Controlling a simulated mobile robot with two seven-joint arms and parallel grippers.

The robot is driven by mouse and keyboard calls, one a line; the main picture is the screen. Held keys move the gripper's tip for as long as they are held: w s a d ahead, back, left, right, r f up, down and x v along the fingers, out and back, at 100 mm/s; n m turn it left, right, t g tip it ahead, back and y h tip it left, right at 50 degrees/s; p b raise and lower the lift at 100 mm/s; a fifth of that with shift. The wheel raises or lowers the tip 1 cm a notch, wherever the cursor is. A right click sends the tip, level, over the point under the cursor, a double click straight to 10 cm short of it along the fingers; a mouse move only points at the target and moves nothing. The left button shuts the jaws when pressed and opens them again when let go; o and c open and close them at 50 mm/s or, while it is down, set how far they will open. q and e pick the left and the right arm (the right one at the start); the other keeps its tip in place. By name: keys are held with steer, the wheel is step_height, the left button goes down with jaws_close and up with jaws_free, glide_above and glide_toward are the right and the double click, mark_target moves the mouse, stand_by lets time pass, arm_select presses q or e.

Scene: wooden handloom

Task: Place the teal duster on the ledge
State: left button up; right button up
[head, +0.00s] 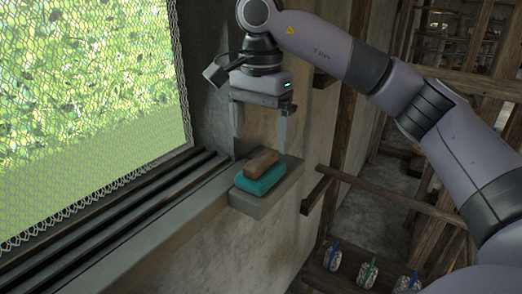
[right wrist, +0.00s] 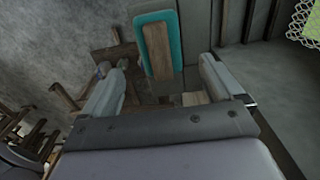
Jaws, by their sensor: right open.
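The teal duster (head: 262,180) has a teal lower part and a brown wooden top. It lies flat on the small grey ledge (head: 284,192) that juts from the wall beside the window sill. My right gripper (head: 261,148) is open and empty, pointing down just above the duster, with its fingers apart from it. In the right wrist view the duster (right wrist: 157,48) shows beyond the two spread fingers, its wooden back bordered in teal. My left gripper is not in view.
A window with wire mesh (head: 90,90) and a dark grooved sill (head: 110,200) fill the left side. Wooden beams (head: 385,195) of the loom stand at the right. Several patterned spools (head: 367,273) sit on a wooden shelf at the bottom right.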

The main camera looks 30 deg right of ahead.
mark_target(261, 158)
steer(key=shift+r+p, duration=0.5)
steer(key=shift+r, duration=1.85)
steer(key=shift+s+f, duration=0.1)
